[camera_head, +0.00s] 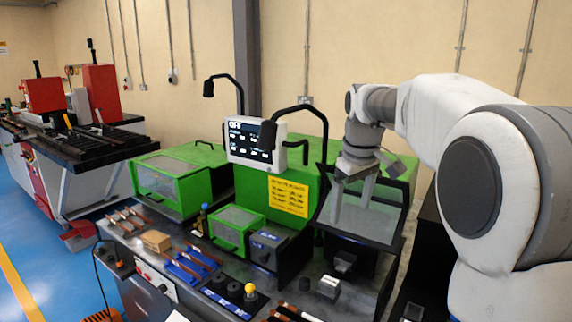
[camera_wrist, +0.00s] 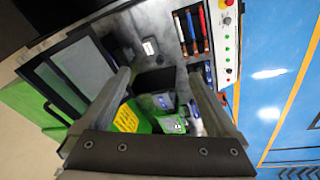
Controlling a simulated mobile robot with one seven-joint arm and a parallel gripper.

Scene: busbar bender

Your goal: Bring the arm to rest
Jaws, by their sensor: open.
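My gripper (camera_head: 352,205) hangs from my white and grey arm at the right of the head view. Its two fingers point down, spread apart, with nothing between them. It is in front of a black-framed clear panel (camera_head: 372,219) at the right end of the green bending machine (camera_head: 297,190). I cannot tell whether the fingers touch the panel. In the wrist view, the open fingers (camera_wrist: 163,88) frame a dark opening and part of the bench below.
A display (camera_head: 256,142) and two black lamp arms rise behind. Another machine (camera_head: 75,125) stands at the left, with blue floor beside it.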

